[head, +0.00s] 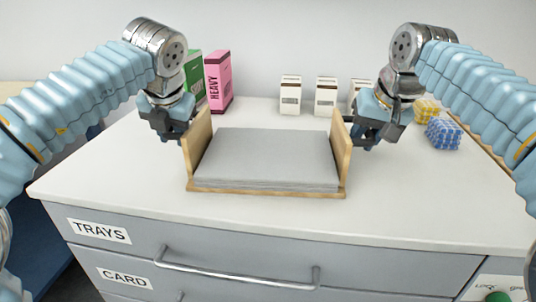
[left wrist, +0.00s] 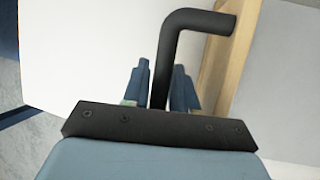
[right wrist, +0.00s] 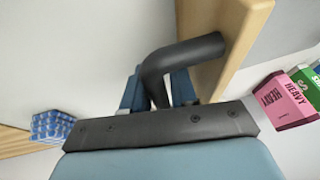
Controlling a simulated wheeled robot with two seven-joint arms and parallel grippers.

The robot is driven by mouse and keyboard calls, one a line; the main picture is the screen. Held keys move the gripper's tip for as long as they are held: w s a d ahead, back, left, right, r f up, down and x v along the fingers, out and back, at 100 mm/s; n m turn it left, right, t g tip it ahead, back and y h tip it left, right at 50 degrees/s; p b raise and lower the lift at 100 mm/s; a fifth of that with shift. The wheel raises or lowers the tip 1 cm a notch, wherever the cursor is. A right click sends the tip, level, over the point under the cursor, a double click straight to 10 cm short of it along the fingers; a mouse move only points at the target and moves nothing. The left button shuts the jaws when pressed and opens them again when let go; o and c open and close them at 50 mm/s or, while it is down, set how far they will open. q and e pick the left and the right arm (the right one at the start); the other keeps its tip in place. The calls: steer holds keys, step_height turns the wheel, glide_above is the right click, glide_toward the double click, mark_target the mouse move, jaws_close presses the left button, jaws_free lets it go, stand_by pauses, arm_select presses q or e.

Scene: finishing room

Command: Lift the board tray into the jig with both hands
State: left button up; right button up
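The board tray (head: 265,192) has a wooden base, two upright wooden ends and a stack of grey boards (head: 265,158) inside. It sits level at the middle of the counter and looks to rest on it. Each end carries a black bent handle, seen in the left wrist view (left wrist: 190,25) and the right wrist view (right wrist: 185,55). My left gripper (head: 172,132) is at the left end, its blue fingers close on both sides of that handle. My right gripper (head: 368,140) is likewise around the right handle. I cannot make out a jig in these views.
A pink HEAVY box (head: 218,82) and a green box (head: 193,75) stand behind the tray's left side. White cartons (head: 326,96) stand at the back. Blue (head: 443,132) and yellow (head: 427,110) blocks lie at right. The white counter (head: 110,175) is clear at left and front, above drawers.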

arm_select(q)
jaws_close()
arm_select(e)
jaws_close()
arm_select(q)
steer(key=shift+r, duration=0.1)
arm_select(e)
steer(key=shift+r, duration=0.1)
stand_by(0.7)
